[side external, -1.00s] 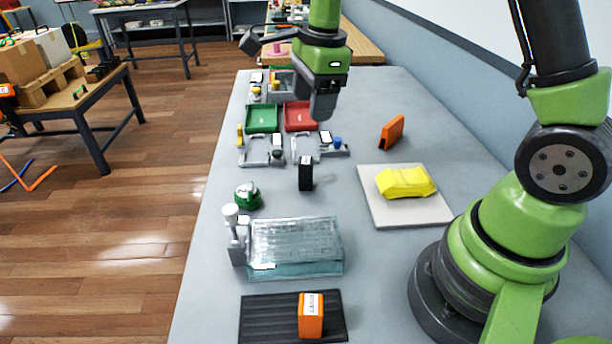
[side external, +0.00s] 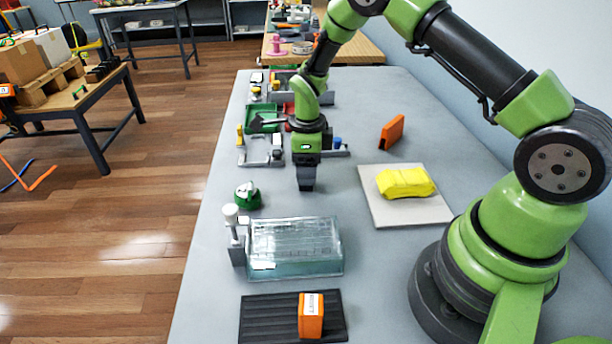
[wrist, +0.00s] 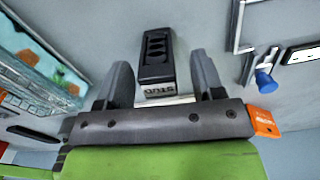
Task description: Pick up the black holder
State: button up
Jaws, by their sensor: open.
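The black holder (wrist: 155,58) stands on the grey table, seen in the wrist view as a dark block with round recesses on top and a white label with dark lettering at its near end. My gripper (wrist: 163,75) is open, with one finger on each side of the holder and a visible gap to each. In the side view my gripper (side external: 306,186) points down at the holder's spot and hides the holder there. The frames do not show a firm hold on it.
A green round object (side external: 247,196) and a clear lidded box (side external: 295,248) stand near my gripper. A yellow object (side external: 405,182) lies on a pale board (side external: 377,212). An orange block (side external: 392,131) stands behind. Another orange block (side external: 311,316) sits on a black ribbed mat (side external: 262,318).

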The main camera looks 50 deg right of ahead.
jog(key=shift+f, duration=0.85)
jog(key=c, duration=1.1)
